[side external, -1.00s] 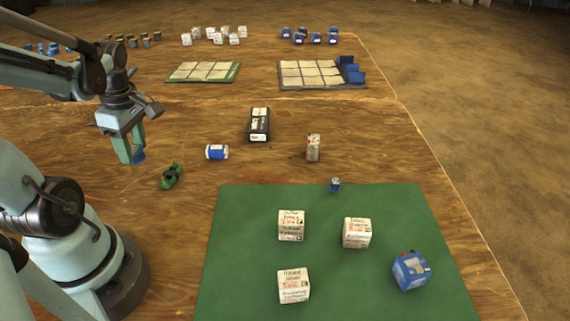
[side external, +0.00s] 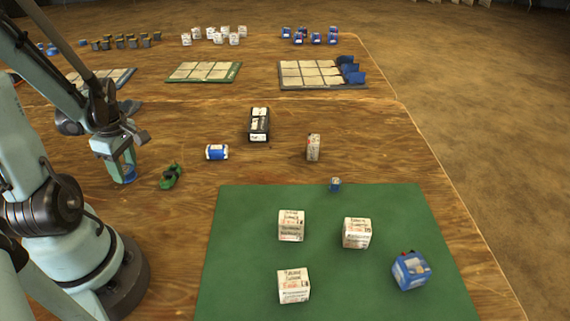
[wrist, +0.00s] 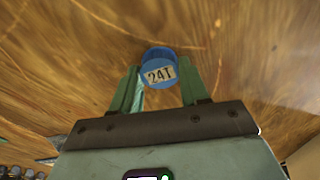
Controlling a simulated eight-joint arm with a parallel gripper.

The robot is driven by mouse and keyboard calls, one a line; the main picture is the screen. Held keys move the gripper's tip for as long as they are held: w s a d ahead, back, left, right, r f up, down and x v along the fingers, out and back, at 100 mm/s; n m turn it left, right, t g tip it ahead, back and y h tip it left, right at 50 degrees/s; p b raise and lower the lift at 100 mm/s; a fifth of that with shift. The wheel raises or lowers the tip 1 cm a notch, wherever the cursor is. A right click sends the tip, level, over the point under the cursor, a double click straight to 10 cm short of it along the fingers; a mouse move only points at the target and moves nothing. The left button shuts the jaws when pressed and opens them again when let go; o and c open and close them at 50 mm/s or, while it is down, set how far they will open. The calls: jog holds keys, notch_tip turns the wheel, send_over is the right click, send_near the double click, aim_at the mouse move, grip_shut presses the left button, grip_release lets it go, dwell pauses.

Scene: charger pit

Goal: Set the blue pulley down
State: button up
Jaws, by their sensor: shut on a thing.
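The blue pulley (wrist: 158,56) carries a pale label reading "24T" in the wrist view. It shows between the green fingertips of my gripper (wrist: 160,88), which is shut on it. In the side external view my gripper (side external: 122,168) points down over the wooden table, left of the green object. The blue pulley (side external: 129,174) shows there low at the fingertips, close to the table top. I cannot tell whether it touches the wood.
A green object (side external: 171,176) lies just right of my gripper. A blue-and-white cylinder (side external: 216,152), a black case (side external: 259,124) and a pale box (side external: 313,147) stand further right. A green mat (side external: 250,270) holds several boxes. Bare wood lies around the pulley.

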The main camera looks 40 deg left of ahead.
aim_at(131, 170)
jog(key=shift+f, duration=0.2)
jog(key=o, duration=1.2)
jog(key=shift+c, duration=0.2)
jog(key=shift+d+r, duration=0.6)
jog(key=shift+r, duration=5.35)
jog(key=w+d+m+t, duration=0.4)
jog(key=w+d+m, duration=0.3)
jog(key=d+m, duration=0.4)
jog(key=w+d+r+m+t+h, duration=0.1)
jog(key=w+d+m+t, duration=0.3)
jog(key=w+d+m, duration=0.3)
jog(key=d+m, duration=0.4)
jog(key=m, duration=0.2)
jog(key=shift+m, duration=0.4)
jog(key=shift+r, duration=0.1)
